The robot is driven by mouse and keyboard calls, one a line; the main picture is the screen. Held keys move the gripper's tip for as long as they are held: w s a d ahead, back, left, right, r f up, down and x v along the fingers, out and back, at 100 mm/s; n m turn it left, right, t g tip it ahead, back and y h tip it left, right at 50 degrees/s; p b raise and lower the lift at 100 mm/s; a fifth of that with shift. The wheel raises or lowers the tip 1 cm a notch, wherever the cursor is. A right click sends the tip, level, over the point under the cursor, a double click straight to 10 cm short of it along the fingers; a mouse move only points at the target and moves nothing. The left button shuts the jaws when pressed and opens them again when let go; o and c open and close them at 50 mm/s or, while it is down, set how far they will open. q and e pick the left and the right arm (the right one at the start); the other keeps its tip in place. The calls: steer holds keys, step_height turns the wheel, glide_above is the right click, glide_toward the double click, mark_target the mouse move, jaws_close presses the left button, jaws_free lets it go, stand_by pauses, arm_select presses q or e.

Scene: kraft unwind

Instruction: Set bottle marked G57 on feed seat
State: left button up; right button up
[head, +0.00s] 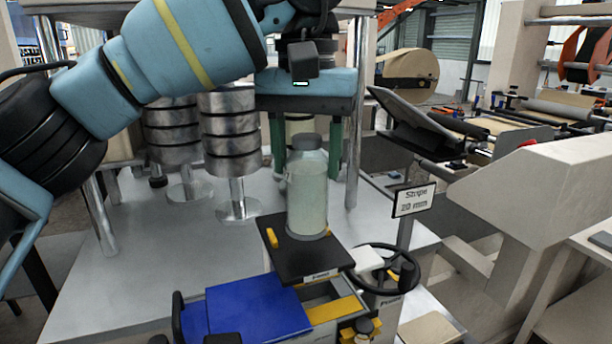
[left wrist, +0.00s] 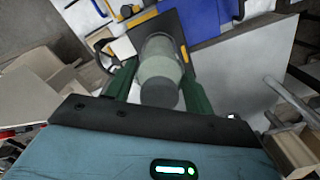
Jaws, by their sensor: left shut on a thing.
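A translucent pale-green bottle (head: 307,195) with a grey cap stands upright in the head view, its base at the black square plate (head: 290,258). I cannot tell whether it rests on the plate or hangs just above it. No G57 mark is readable on it. The plate has yellow pieces and a small front label I cannot read surely. My left gripper (head: 307,168) comes down from above with its green fingers on either side of the bottle, shut on it. The left wrist view shows the bottle (left wrist: 160,68) between the fingers, cap toward the camera. My right gripper is not in view.
Stacked metal cylinders (head: 230,135) stand on the grey table (head: 150,270) left of the bottle. A black handwheel (head: 388,270) and a "Stripe 20 mm" sign (head: 414,201) are to the right of the plate. A blue panel (head: 255,312) lies in front.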

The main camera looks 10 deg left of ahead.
mark_target(307, 178)
arm_select(q)
steer(key=shift+w+a, duration=0.1)
steer(key=shift+w, duration=0.2)
step_height(307, 178, down, 3)
steer(key=shift+f+p, duration=0.1)
steer(key=shift+p, duration=0.2)
steer(key=shift+f, duration=0.1)
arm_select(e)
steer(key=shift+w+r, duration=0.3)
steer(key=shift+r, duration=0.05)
arm_select(q)
steer(key=shift+f, duration=0.1)
steer(key=shift+f, duration=0.15)
steer(key=o, duration=1.5)
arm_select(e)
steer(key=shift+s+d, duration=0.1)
